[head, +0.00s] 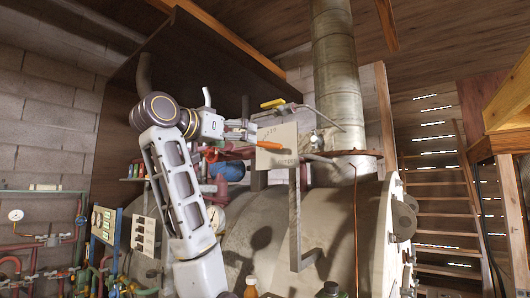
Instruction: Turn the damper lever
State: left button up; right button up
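A yellow handle (272,103) sits above a pale upright plate (277,145), beside the tall metal flue pipe (336,80). A thin rod (325,118) slopes from near this handle toward the pipe. An orange handle (269,146) lies across the lower left of the plate. I cannot tell for sure which handle is the damper lever. My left gripper (247,130) is raised at the plate's left edge, just above the orange handle and below the yellow one. Its fingers are small and overlap the background, so contact and opening are unclear. My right gripper is out of view.
The large still body (340,232) fills the lower middle. A post (295,215) holds the plate up. Red pipes and a blue part (230,172) lie behind my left arm. Bottles (251,287) stand at the bottom edge. Wooden stairs (445,215) are at right.

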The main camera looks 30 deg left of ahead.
aim_at(266, 145)
pick_arm(q)
jog(key=shift+s, duration=0.15)
dwell(0.5)
jog(key=w+p, duration=0.1)
jog(key=w, duration=0.3)
jog(key=w+p, duration=0.2)
jog(key=w, duration=0.3)
jog(key=w+d+p, duration=0.1)
jog(key=w, duration=0.3)
jog(key=shift+w, duration=0.4)
jog(key=shift+c, duration=0.3)
jog(key=c, duration=0.6)
jog(key=shift+c, duration=0.2)
jog(key=shift+n, duration=0.8)
